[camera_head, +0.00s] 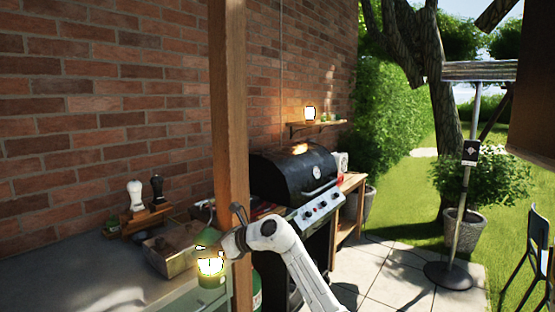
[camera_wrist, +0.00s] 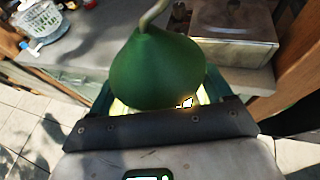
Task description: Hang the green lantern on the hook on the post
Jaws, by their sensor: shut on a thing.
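The green lantern (camera_head: 208,281) glows beside the lower part of the wooden post (camera_head: 230,120), at the post's left in the head view. My gripper (camera_head: 222,246) is shut on the lantern and hides part of it. In the wrist view the lantern's green domed top (camera_wrist: 157,70) fills the middle, with lit panes below it behind my gripper (camera_wrist: 160,122). A curved grey rod (camera_wrist: 154,16) rises from the dome's tip; I cannot tell whether it is the lantern's own loop or the hook. A small dark piece (camera_head: 238,212) shows against the post just above my wrist; it may be the hook.
A metal box (camera_head: 168,264) and a wooden stand (camera_head: 147,220) with two mills are on the counter (camera_head: 60,282) at left. A black barbecue (camera_head: 295,175) stands behind the post. A wall shelf (camera_head: 325,127) holds another lit lantern.

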